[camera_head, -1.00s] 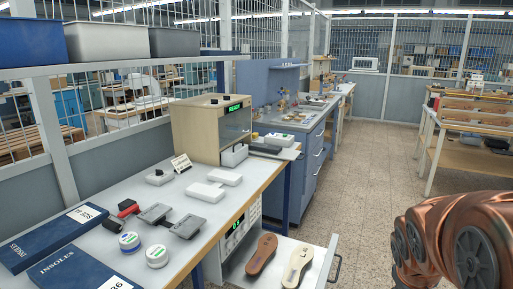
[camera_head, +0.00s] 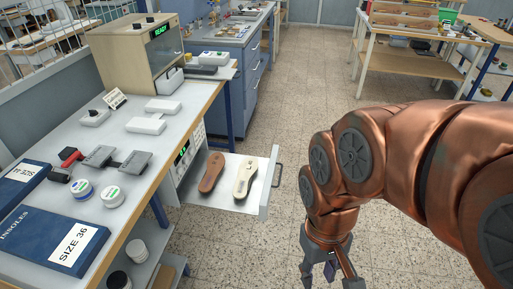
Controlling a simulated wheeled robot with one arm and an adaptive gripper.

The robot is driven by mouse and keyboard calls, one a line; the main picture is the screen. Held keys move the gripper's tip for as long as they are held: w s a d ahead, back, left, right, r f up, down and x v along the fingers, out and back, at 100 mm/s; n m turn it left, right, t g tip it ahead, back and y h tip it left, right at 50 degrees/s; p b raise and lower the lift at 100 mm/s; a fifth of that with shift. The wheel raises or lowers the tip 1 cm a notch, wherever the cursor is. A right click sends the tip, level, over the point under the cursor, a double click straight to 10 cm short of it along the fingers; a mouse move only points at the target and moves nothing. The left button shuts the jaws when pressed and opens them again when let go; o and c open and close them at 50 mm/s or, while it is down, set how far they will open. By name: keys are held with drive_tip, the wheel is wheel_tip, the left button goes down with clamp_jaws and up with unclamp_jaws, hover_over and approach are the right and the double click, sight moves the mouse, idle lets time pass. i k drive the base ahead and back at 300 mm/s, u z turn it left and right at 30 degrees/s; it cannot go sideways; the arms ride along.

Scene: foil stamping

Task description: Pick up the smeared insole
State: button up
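Two insoles lie side by side in a pulled-out drawer (camera_head: 222,203) under the workbench. The left one is a brown insole (camera_head: 211,173); the right one is a cream insole (camera_head: 244,177) with a small dark mark on it. Both have markings, too small here to tell which is smeared. My gripper (camera_head: 328,275) hangs over the floor, right of and nearer than the drawer, pointing down. Its fingers look spread, with nothing visible held between them, and it is apart from both insoles. The lowest finger parts reach the picture's bottom edge.
The drawer's front panel and handle (camera_head: 278,174) stand between my gripper and the insoles. The bench (camera_head: 150,150) carries blue boxes (camera_head: 50,238), round tins (camera_head: 112,197), white blocks (camera_head: 146,125) and a machine reading READY (camera_head: 128,55). The tiled floor (camera_head: 290,110) is clear.

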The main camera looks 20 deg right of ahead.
sight(216, 162)
drive_tip(key=u, duration=1.6)
drive_tip(key=k, duration=0.85)
drive_tip(key=z, duration=1.35)
drive_tip(key=i, duration=0.5)
drive_tip(key=z, duration=0.1)
